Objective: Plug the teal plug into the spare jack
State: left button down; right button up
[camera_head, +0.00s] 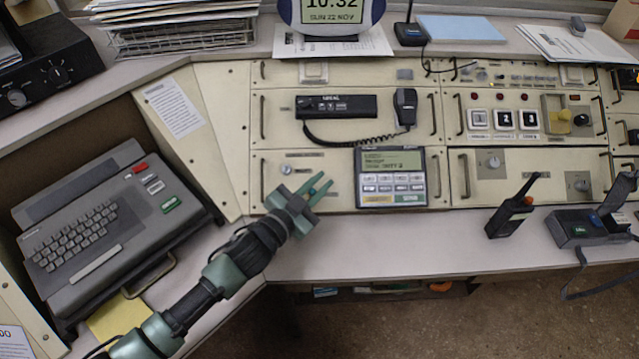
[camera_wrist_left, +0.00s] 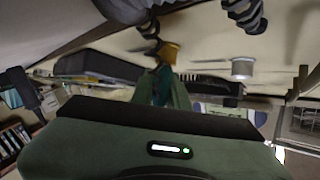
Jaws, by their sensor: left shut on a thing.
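My left gripper (camera_head: 318,190) reaches in front of the lower left console panel, fingers pointing up and right. It also shows in the left wrist view (camera_wrist_left: 166,92), where the fingers are close together around a small teal piece, which looks like the teal plug (camera_wrist_left: 163,76). The plug is mostly hidden by the fingers. Beyond the fingertips are a gold cylinder (camera_wrist_left: 170,52) and a silver cylinder (camera_wrist_left: 243,68), with dark ribbed parts above. I cannot tell which fitting is the spare jack. A round silver fitting (camera_head: 286,169) shows on the panel left of the gripper. My right gripper is not in view.
A display unit with keys (camera_head: 391,178) stands just right of the gripper. A radio with a corded handset (camera_head: 404,107) is above. A keyboard machine (camera_head: 105,225) is at left; a handheld radio (camera_head: 512,208) stands at right. The desk front (camera_head: 400,245) is clear.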

pick_arm(q)
jog(key=c, duration=1.3)
grip_release()
jog(key=shift+w+f, duration=0.15)
jog(key=shift+f, duration=0.05)
jog(key=v, duration=0.8)
jog(key=shift+d, duration=0.1)
